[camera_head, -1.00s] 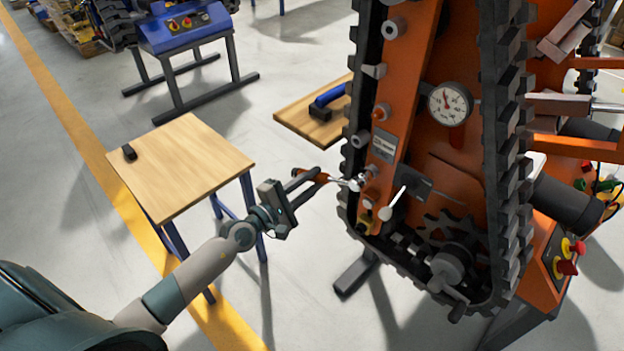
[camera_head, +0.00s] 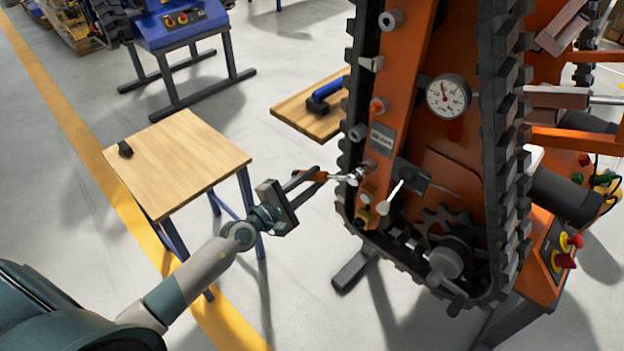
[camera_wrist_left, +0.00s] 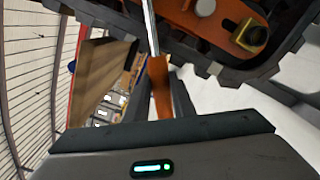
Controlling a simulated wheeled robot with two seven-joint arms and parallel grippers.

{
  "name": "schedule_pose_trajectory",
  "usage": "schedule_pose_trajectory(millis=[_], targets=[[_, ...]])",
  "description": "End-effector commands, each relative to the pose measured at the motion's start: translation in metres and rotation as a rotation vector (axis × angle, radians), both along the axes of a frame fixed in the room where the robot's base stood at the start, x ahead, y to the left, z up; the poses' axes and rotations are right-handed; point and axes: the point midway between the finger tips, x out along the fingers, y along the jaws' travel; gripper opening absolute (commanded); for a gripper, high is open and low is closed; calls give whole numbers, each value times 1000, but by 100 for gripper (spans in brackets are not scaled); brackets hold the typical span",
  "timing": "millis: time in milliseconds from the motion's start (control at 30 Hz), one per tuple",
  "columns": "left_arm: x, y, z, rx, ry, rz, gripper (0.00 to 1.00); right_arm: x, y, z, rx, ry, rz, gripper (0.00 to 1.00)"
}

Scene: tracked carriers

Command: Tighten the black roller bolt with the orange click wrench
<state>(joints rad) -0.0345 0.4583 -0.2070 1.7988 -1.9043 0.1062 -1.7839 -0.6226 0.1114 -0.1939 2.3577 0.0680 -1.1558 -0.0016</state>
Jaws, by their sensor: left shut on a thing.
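My left gripper (camera_head: 306,178) is shut on the orange handle of the click wrench (camera_head: 318,177). The wrench's silver shaft runs right to its head at the lower rollers of the orange track carrier (camera_head: 400,90). In the left wrist view the orange handle (camera_wrist_left: 160,88) sits between the fingers, with the shaft pointing up out of the frame. The wrench head appears at or very near a roller bolt; I cannot tell whether it is seated. The black roller bolt is not clearly distinguishable there. My right gripper is not in view.
The carrier has a black track, a gauge (camera_head: 448,96) and a white-tipped lever (camera_head: 384,207). Open floor lies between table and carrier.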

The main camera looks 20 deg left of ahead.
Motion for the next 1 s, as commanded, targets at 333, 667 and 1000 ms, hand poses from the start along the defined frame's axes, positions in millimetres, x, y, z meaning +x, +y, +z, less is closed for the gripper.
schedule_pose_trajectory(millis=[333,667,1000], targets=[[-2,-5,-7,-60,19,0,0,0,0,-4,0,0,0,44],[-2,-7,-9,-95,32,1,0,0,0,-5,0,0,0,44],[-3,-10,-13,-122,42,1,0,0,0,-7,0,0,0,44]])
